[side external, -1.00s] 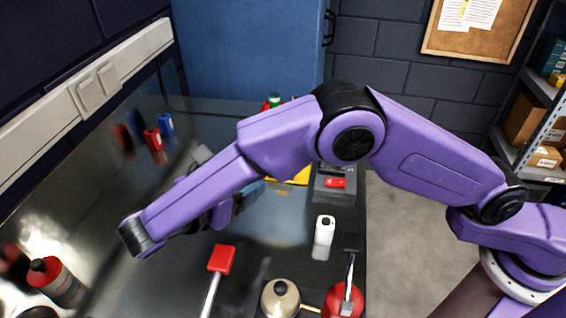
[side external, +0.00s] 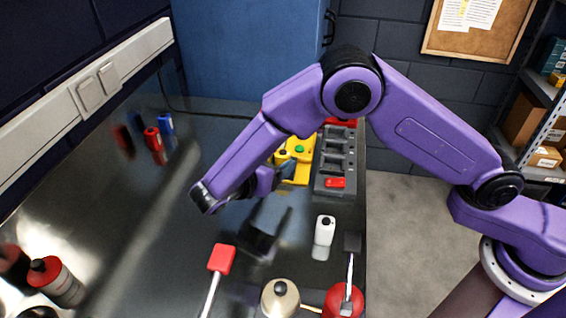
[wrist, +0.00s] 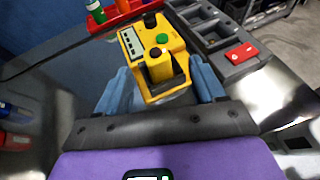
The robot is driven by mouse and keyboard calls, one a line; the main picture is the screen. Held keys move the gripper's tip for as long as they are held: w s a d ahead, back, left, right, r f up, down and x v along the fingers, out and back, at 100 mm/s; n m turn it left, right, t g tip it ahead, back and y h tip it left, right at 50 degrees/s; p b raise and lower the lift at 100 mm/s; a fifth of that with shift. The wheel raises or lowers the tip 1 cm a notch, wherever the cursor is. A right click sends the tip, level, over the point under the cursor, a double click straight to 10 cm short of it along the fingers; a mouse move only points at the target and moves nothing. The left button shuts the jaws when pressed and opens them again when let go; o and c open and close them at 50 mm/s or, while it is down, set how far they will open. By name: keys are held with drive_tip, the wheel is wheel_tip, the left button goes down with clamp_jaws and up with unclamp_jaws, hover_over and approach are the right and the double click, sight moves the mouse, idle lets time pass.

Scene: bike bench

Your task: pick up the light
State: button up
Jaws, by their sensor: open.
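My gripper (side external: 284,174) is open and empty. In the wrist view my gripper (wrist: 161,76) has its blue fingers apart, with a yellow device (side external: 300,170) beyond and between them. That device also shows in the wrist view (wrist: 172,45), with a green button, black knobs and a pale panel. I cannot tell for sure which thing is the light. A small red piece (side external: 335,183) lies on the grey tray and shows in the wrist view too (wrist: 239,53). A white piece with a dark round top (side external: 324,231) stands on the bench, nearer the camera.
The grey compartment tray (side external: 322,164) is right of the yellow device. A red-headed tool (side external: 221,259), a beige round container (side external: 280,299) and a red container (side external: 343,301) are at the front. A red-capped bottle (side external: 58,281) is at left.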

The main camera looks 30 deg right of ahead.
sight(281, 153)
drive_tip(key=x, duration=0.4)
drive_tip(key=shift+w+d+r, duration=0.15)
drive_tip(key=shift+w+d, duration=0.05)
drive_tip(key=shift+w, duration=0.2)
drive_tip(key=shift+c, duration=0.3)
clamp_jaws()
